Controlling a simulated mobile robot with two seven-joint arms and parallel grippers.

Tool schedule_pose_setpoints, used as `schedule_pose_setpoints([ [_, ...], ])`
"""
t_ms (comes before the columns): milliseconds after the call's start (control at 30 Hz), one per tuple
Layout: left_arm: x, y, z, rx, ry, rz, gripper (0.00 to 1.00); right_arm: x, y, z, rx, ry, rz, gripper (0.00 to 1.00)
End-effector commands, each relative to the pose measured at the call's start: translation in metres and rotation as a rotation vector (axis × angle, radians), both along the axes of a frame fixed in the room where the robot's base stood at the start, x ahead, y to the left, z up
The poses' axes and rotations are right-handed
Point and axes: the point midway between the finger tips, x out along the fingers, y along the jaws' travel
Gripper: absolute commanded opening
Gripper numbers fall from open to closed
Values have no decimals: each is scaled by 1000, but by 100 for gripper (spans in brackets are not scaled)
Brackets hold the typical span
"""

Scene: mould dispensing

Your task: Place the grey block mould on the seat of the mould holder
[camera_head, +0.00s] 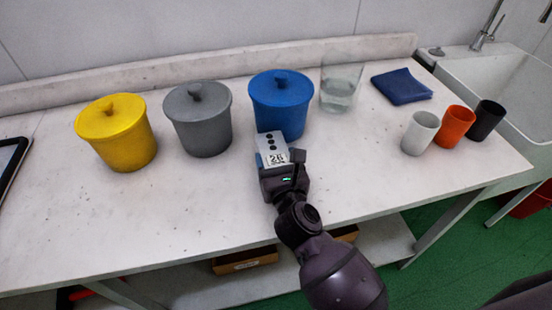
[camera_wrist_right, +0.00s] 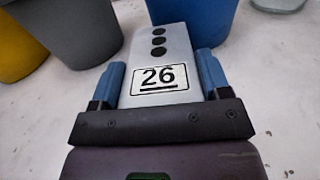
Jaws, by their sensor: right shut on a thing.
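The grey block mould (camera_head: 271,144) is a pale block with a white label reading 26 and a row of 3 black dots. My right gripper (camera_head: 275,162) is shut on it above the worktop, in front of the blue pot. In the right wrist view the blue fingers of the gripper (camera_wrist_right: 163,80) press on both sides of the mould (camera_wrist_right: 165,55), and its dotted end points away from the gripper. Whether its underside touches the table cannot be told. I cannot make out the mould holder in either view. My left gripper is not in view.
Yellow (camera_head: 122,138), grey (camera_head: 203,125) and blue (camera_head: 283,108) lidded pots stand at the back, with a glass beaker (camera_head: 340,88) and folded blue cloth (camera_head: 401,86). White (camera_head: 420,135), orange (camera_head: 454,128) and black (camera_head: 487,121) cups stand right. The worktop's (camera_head: 180,210) front left is clear.

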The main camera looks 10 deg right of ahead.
Motion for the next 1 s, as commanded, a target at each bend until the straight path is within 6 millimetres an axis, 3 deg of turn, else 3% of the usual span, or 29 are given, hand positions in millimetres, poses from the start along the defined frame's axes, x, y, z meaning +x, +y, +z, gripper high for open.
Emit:
schedule_pose_setpoints([
  [100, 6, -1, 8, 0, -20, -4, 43, 0, 0, 4, 0, -6, 1, 20],
  [267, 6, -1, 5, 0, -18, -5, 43, 0, 0, 1, 1, -5, 1, 20],
  [300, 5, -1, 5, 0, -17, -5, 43, 0, 0, -1, 0, -1, 0, 72],
  [467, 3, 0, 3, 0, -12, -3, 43, 0, 0, 0, 0, -2, 0, 96],
  [800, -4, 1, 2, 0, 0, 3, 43, 0, 0, 4, 0, -4, 0, 96],
  [1000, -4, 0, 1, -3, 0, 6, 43, -22, -1, 1, 1, 0, 0, 96],
])
